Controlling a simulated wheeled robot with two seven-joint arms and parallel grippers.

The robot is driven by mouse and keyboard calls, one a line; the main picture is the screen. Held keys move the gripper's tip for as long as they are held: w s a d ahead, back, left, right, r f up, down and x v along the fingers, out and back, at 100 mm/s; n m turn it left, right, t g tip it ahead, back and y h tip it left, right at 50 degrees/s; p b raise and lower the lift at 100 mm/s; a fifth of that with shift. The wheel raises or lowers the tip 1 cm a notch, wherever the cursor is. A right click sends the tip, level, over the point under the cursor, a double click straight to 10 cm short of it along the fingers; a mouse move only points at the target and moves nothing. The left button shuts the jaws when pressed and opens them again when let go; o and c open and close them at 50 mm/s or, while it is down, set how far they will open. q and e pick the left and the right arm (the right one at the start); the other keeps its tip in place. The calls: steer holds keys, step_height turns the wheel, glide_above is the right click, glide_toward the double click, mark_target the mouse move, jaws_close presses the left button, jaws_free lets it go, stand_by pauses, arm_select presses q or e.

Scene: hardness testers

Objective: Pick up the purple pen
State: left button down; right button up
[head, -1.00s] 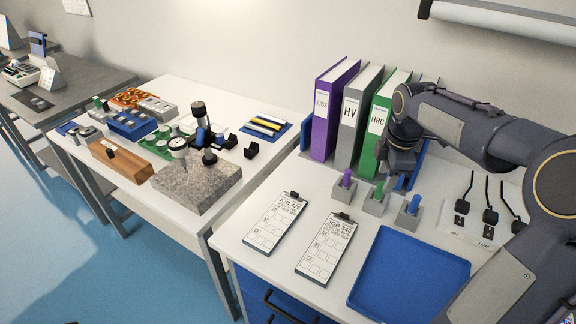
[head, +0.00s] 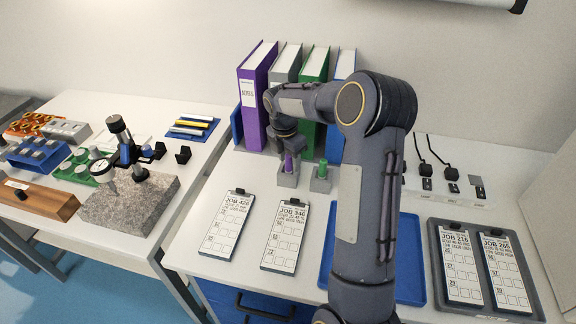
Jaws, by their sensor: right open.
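The purple pen (head: 288,160) stands upright in a small grey holder block (head: 287,179) on the white table, in front of the binders. My right gripper (head: 288,150) is right above and around the pen's upper part, pointing down, with its jaws open. The fingers are small and dark here, and part of the pen is hidden by them. A green pen (head: 322,168) stands in its own grey block just to the right. My left gripper is not in view.
Purple (head: 251,100), grey and green binders stand close behind the pens. Clipboards (head: 227,226) lie in front. A blue tray (head: 412,270) is partly behind my arm, and a grey tray (head: 437,262) with two job cards lies at right. A granite stand (head: 130,205) is on the left table.

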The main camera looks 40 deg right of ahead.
steer(key=shift+f, duration=0.45)
steer(key=shift+c, duration=0.2)
jaws_close()
steer(key=shift+r, duration=0.2)
